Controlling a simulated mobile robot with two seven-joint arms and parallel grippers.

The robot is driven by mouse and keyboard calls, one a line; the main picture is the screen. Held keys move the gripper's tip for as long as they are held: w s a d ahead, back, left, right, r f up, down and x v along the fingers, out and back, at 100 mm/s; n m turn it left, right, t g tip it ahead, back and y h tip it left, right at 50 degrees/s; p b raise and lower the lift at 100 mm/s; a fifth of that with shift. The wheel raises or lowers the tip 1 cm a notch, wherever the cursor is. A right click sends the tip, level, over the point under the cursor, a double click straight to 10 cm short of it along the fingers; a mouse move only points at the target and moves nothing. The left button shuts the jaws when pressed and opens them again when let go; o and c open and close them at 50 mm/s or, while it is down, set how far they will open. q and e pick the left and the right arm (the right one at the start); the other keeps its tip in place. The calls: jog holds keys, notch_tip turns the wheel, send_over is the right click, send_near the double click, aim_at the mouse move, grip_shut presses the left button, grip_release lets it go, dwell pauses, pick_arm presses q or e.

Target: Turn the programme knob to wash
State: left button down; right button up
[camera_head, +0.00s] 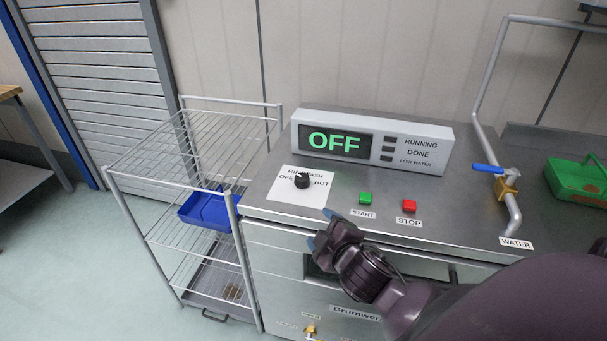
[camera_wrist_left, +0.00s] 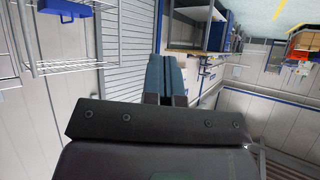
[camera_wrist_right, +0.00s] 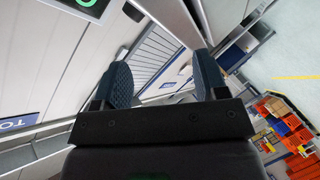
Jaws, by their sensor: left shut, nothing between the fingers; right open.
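The programme knob (camera_head: 302,181) is a small black dial on a white plate on the steel machine top. Labels around it read OFF, RINSE, WASH and HOT, partly hard to read. The display (camera_head: 336,142) shows OFF in green. My right gripper (camera_head: 328,229) is in front of the plate, below and right of the knob, and apart from it. In the right wrist view its two blue fingers (camera_wrist_right: 160,85) stand apart with nothing between them. My left gripper is not in the head view; in the left wrist view its fingers (camera_wrist_left: 165,78) are together and empty.
A green START button (camera_head: 365,198) and a red STOP button (camera_head: 409,205) are right of the knob. A water pipe with a blue-handled valve (camera_head: 488,168) and a green tote (camera_head: 578,181) stand further right. A wire rack (camera_head: 190,150) with a blue bin (camera_head: 207,209) stands left.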

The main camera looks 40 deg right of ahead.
jog(key=w+a+r+n+t+y, duration=0.1)
jog(key=w+a+r+n+y, duration=0.15)
jog(key=w+n+y, duration=0.4)
jog(key=w+a+r+n+y, duration=0.15)
jog(key=r+n+y, duration=0.25)
jog(key=n, duration=0.5)
jog(key=w+a+r+n+t+y, duration=0.1)
jog(key=w+a+r+n+y, duration=0.3)
jog(key=n, duration=0.4)
jog(key=n+g+h, duration=0.8)
jog(key=n+g, duration=0.6)
jog(key=n, duration=0.3)
send_near(302, 177)
jog(key=shift+y, duration=0.25)
jog(key=x, duration=0.7)
jog(key=shift+w+d+f+p, duration=0.1)
jog(key=shift+f+p, duration=0.3)
jog(key=shift+w+a+f, duration=0.15)
jog(key=shift+a+f, duration=0.05)
jog(key=shift+f, duration=0.35)
pick_arm(q)
jog(key=shift+w+r, duration=0.25)
jog(key=shift+r, duration=0.45)
pick_arm(e)
jog(key=shift+f, duration=0.15)
